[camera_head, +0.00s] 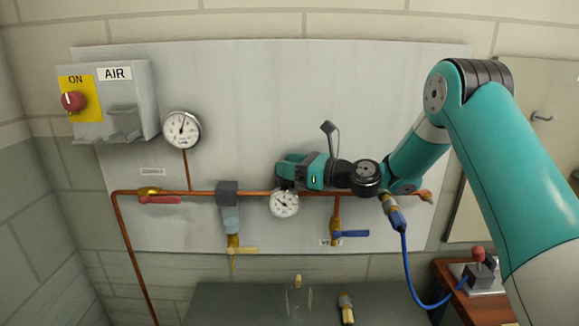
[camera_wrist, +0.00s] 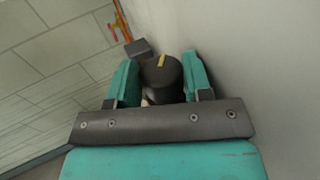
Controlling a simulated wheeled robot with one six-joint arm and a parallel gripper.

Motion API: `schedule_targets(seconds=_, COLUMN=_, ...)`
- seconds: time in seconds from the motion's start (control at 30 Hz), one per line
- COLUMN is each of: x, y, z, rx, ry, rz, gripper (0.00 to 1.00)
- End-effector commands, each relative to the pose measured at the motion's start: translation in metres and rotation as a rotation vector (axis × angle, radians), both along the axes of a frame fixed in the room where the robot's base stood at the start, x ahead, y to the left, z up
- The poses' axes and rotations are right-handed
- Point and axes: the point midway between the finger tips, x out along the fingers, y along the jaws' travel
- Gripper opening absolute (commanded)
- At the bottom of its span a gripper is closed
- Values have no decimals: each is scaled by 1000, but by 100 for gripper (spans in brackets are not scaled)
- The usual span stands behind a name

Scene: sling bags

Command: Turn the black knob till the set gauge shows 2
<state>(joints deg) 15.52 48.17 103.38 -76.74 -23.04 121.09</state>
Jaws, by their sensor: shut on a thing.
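The black knob (camera_wrist: 165,84) shows in the wrist view as a dark cylinder with a yellow mark on its top. It stands between the two teal fingers of my gripper (camera_wrist: 160,80), which is shut on it. In the head view my gripper (camera_head: 289,171) is at the copper pipe, and the knob is mostly hidden by it. A small round white gauge (camera_head: 284,204), which I take for the set gauge, hangs just below my gripper. Its dark needle appears to point to the upper left; its numbers are too small to read.
A larger gauge (camera_head: 183,130) stands at upper left, beside a switch box (camera_head: 128,100) with a red knob. Red (camera_head: 160,199), yellow (camera_head: 244,250) and blue (camera_head: 352,233) valve handles line the copper pipe (camera_head: 200,192). A blue hose (camera_head: 405,265) hangs at right.

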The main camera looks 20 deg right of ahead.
Motion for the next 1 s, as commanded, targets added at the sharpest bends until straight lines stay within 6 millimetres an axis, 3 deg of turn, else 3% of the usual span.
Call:
schedule_targets(seconds=0.67, x=1, y=-1, z=-2, rx=-1, ry=5, rz=64, gripper=22)
schedule_targets(seconds=0.7, x=1, y=-1, z=-2, rx=-1, ry=5, rz=64, gripper=55)
schedule_targets(seconds=0.77, x=1, y=-1, z=-2, rx=0, ry=4, rz=63, gripper=68)
schedule_targets(seconds=1.0, x=2, y=-2, z=0, rx=-1, ry=0, rz=59, gripper=71)
